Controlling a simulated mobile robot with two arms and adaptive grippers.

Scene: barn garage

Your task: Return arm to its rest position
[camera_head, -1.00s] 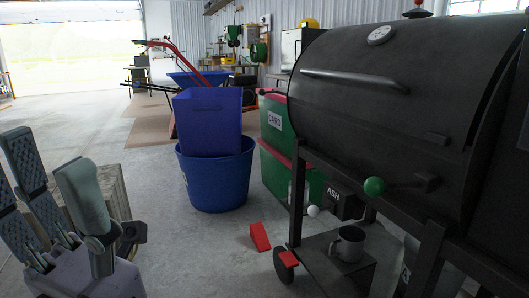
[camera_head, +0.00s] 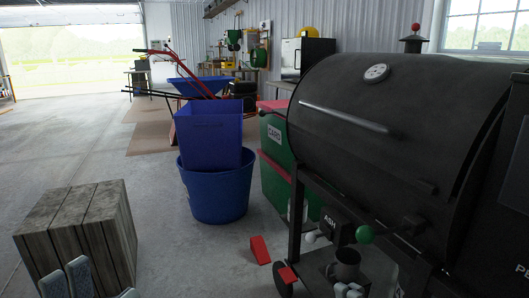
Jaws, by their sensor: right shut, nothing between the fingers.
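My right gripper (camera_head: 348,290) shows only as pale fingertips at the bottom edge, close together, just below the grey mug in the picture. It looks shut and empty. My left gripper (camera_head: 90,285) shows at the bottom left, in front of the wooden block. Two of its fingertips stand side by side, and a third tip lies apart to the right. It looks open, with nothing seen between the fingers. The rest of both grippers and both arms is below the frame.
A black barrel grill (camera_head: 385,130) fills the right side. A grey mug (camera_head: 346,265) stands on its lower shelf. A wooden block (camera_head: 80,235) stands at left. A blue tub (camera_head: 218,193) and a red wedge (camera_head: 260,250) are mid-floor. The floor between block and tub is clear.

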